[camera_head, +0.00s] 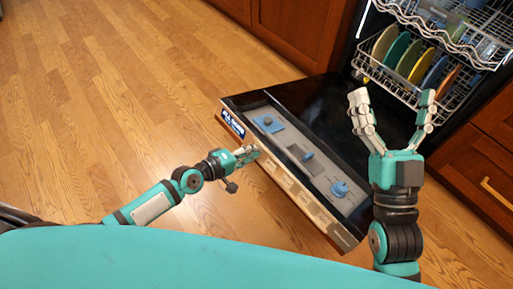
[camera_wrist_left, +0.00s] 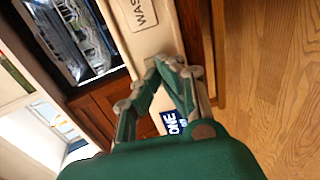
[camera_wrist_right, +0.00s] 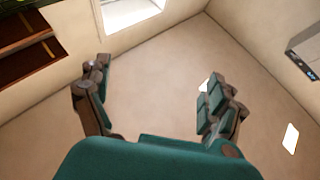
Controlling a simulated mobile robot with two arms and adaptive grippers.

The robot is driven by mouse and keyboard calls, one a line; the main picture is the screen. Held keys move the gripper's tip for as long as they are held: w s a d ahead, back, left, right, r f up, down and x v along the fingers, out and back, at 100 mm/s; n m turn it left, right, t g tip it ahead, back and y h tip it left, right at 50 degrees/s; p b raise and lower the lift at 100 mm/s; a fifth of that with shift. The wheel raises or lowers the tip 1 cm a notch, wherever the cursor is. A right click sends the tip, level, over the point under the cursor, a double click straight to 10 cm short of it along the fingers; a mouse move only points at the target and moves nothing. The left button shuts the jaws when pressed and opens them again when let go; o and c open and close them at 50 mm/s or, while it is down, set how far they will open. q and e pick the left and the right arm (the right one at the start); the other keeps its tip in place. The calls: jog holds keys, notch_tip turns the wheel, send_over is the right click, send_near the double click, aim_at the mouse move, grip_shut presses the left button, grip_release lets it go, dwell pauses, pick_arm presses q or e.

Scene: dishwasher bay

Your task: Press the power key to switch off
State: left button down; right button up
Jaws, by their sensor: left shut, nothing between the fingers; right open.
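The dishwasher door (camera_head: 335,125) is folded down open, with a pale key strip (camera_head: 295,190) along its outer edge. My left gripper (camera_head: 253,151) is shut and empty, its fingertips at this edge near the strip's left part. In the left wrist view the shut fingertips (camera_wrist_left: 172,64) lie over the pale strip, close to a key marked "WAS…" (camera_wrist_left: 143,12). I cannot tell whether they touch. I cannot make out which key is the power key; the fingers cover part of the strip. My right gripper (camera_head: 393,100) is open and empty, raised over the door's right side.
A blue "ALL DONE" sign (camera_head: 232,123) is at the door's left corner. The door's inner face has a grey panel with blue knobs (camera_head: 268,124). The lower rack (camera_head: 440,98) holds several coloured plates. Wooden cabinets (camera_head: 300,35) flank the bay. Wood floor at left is clear.

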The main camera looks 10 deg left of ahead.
jog(key=shift+r, duration=0.1)
pick_arm(q)
jog(key=v, duration=0.6)
pick_arm(e)
jog(key=shift+w+f+g, duration=0.3)
jog(key=shift+f+g, duration=0.1)
jog(key=shift+f, duration=0.15)
jog(key=shift+w+f+g, duration=0.3)
jog(key=shift+f+g, duration=0.1)
jog(key=shift+f, duration=0.15)
jog(key=shift+r, duration=0.1)
jog(key=shift+s, duration=0.1)
